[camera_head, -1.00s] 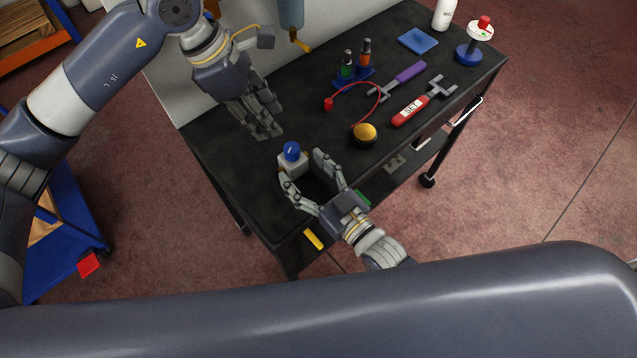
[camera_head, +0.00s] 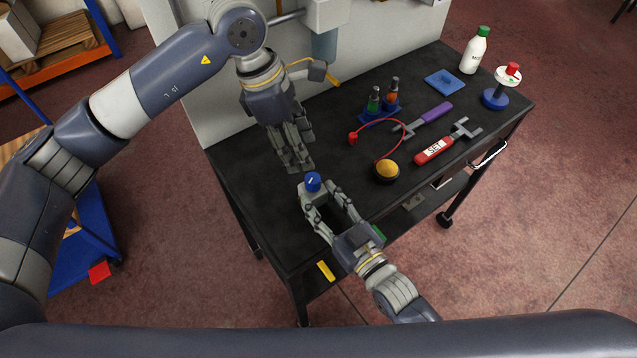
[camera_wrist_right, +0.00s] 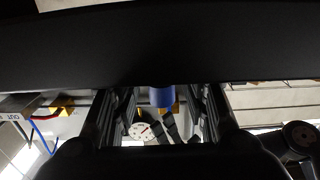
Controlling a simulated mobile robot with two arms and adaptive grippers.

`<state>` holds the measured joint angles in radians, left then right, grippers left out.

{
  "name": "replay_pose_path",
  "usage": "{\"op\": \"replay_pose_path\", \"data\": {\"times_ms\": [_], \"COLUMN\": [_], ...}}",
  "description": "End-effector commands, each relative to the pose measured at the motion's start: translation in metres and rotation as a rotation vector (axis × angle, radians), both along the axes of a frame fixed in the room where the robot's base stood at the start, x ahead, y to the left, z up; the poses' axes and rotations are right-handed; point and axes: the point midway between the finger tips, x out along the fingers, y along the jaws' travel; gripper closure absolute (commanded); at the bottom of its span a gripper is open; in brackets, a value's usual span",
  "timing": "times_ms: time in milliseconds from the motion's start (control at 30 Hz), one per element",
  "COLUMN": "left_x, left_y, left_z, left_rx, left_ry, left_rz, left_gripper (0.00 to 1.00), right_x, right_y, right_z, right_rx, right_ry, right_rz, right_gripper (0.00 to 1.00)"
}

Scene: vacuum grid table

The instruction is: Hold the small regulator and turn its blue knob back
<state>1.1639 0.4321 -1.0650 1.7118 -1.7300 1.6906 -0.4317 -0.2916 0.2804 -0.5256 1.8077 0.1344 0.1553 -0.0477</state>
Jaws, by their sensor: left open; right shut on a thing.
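The small regulator is a whitish block (camera_head: 306,188) with a blue knob (camera_head: 312,182) on top. It is at the near left part of the black table, and the fingers hide much of it. My right gripper (camera_head: 321,192) is shut on the regulator. In the right wrist view the blue knob (camera_wrist_right: 162,96) shows between the fingers, with a white dial with a red needle (camera_wrist_right: 141,131) near it. My left gripper (camera_head: 297,167) is open, just behind and left of the knob, fingers pointing down. I cannot tell whether it touches the knob.
Beyond are small bottles in a blue rack (camera_head: 379,110), a purple-handled tool (camera_head: 432,114), a red tool (camera_head: 434,150), a blue pad (camera_head: 445,84), a white bottle (camera_head: 474,52) and a blue-based stand (camera_head: 496,97).

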Motion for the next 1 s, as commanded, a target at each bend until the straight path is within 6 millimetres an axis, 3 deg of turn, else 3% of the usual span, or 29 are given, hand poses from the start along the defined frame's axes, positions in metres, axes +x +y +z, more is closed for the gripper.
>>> {"op": "replay_pose_path", "data": {"times_ms": [200, 433, 767, 1000], "left_x": [0.003, 0.007, 0.009, 0.006], "left_y": [-0.041, -0.065, -0.075, -0.064], "left_z": [-0.005, 0.002, 0.018, -0.006], "left_rx": [0.213, 0.486, 0.679, 0.688], "left_ry": [0.086, 0.085, 0.031, 0.032], "left_rz": [0.049, 0.156, 0.273, 0.280], "left_gripper": [0.53, 0.53, 0.53, 0.53], "right_x": [0.000, 0.000, 0.000, 0.000], "right_y": [0.000, 0.000, 0.000, 0.000], "right_z": [0.000, 0.000, 0.000, 0.000], "right_rx": [0.000, 0.000, 0.000, 0.000], "right_ry": [0.000, 0.000, 0.000, 0.000], "right_rz": [0.000, 0.000, 0.000, 0.000], "right_gripper": [0.90, 0.90, 0.90, 0.90]}}
